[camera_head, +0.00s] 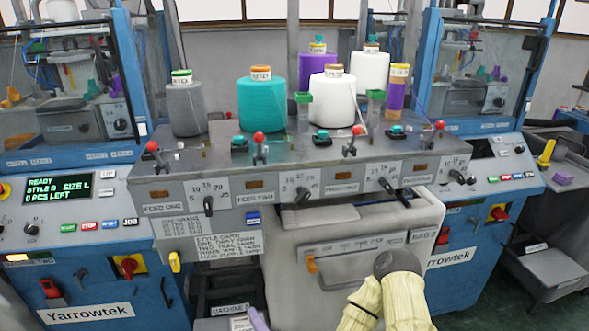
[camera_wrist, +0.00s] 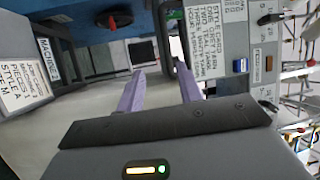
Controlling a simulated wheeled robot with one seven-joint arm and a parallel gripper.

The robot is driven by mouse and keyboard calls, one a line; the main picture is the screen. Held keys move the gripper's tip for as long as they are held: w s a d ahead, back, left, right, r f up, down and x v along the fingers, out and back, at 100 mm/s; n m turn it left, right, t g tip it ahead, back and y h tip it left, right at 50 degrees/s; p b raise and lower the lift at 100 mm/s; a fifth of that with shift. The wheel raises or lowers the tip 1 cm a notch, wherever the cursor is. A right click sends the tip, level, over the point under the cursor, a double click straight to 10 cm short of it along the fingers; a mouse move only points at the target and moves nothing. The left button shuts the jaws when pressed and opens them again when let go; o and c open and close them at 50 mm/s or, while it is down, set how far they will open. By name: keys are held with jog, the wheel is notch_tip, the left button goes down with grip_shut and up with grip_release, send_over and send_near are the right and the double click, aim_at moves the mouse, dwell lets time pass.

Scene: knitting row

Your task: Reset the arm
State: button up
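My gripper (camera_wrist: 160,71) shows in the wrist view with its two purple fingers spread apart and nothing between them. It points toward the gap between the white panel and the blue machine side. In the head view a purple piece (camera_head: 258,320) at the bottom edge looks like one of its fingers; the rest of the gripper is out of frame. My arm, in a cream cover, rises at the bottom right of centre in front of the white cabinet (camera_head: 345,235).
A grey console (camera_head: 330,160) with levers and red-knobbed switches carries several yarn cones, including a teal cone (camera_head: 262,103). Blue machines stand at left (camera_head: 100,215) and right (camera_head: 475,215). A grey bin (camera_head: 553,268) stands at far right, beside open floor.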

jog(key=w+d+f+n+g+h, duration=0.1)
jog(key=d+f+n+g+h, duration=0.3)
jog(key=n+g, duration=0.55)
jog(key=d+r+n+h, duration=0.25)
jog(key=d+h, duration=0.35)
jog(key=d, duration=0.8)
jog(key=s+d+r+m+g+h, duration=0.2)
jog(key=s+d+r+m+g, duration=0.1)
jog(key=s+d+r, duration=0.55)
notch_tip(320, 180, up, 14)
jog(key=p, duration=1.4)
jog(key=shift+w+a, duration=0.2)
jog(key=shift+a, duration=0.15)
jog(key=shift+g, duration=0.25)
